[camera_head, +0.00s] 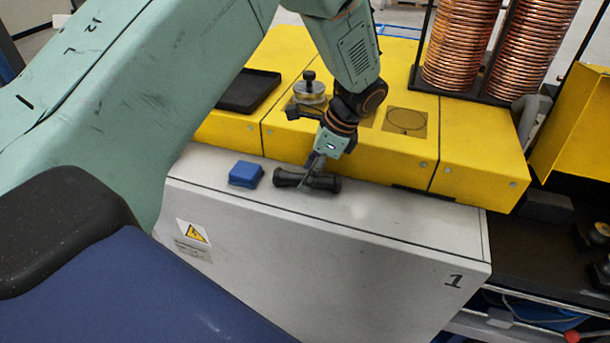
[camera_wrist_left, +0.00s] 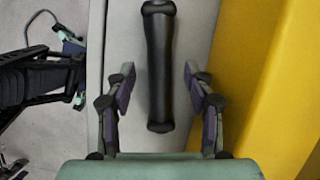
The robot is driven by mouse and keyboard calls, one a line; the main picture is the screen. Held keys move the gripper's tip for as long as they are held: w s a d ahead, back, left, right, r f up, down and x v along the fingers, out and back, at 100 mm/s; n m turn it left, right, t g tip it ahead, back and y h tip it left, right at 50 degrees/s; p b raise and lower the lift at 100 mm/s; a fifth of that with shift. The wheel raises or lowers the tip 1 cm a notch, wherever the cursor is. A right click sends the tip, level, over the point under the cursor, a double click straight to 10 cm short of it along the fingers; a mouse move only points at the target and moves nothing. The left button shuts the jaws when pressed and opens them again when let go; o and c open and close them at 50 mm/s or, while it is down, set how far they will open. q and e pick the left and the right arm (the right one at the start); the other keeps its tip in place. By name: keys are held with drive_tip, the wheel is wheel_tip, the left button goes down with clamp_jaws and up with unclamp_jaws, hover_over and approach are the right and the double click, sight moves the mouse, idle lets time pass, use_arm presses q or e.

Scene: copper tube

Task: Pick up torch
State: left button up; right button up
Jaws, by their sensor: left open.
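The torch (camera_head: 291,179) is a short black cylinder with wider ends, lying on top of the grey cabinet in the head view. In the left wrist view the torch (camera_wrist_left: 159,70) lies lengthwise between the two fingers. My left gripper (camera_head: 312,176) is over the torch in the head view, partly covering it. In the left wrist view my left gripper (camera_wrist_left: 158,85) is open, with one finger on each side of the torch and a gap to both. How far the fingertips are above the cabinet top is hard to tell. My right gripper is out of view.
A blue block (camera_head: 246,174) lies left of the torch on the grey cabinet (camera_head: 400,228). A yellow housing (camera_head: 475,155) rises right behind the torch. Copper coils (camera_head: 462,45) stand at the back right. The cabinet top right of the torch is clear.

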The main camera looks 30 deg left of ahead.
use_arm(q)
drive_tip(key=shift+f, duration=0.75)
drive_tip(key=shift+s+a+r, duration=0.1)
drive_tip(key=shift+s, duration=0.1)
drive_tip(key=shift+a, duration=0.1)
drive_tip(key=shift+c, duration=0.9)
drive_tip(key=shift+w, duration=0.25)
drive_tip(key=c, duration=0.9)
drive_tip(key=shift+s, duration=0.2)
clamp_jaws()
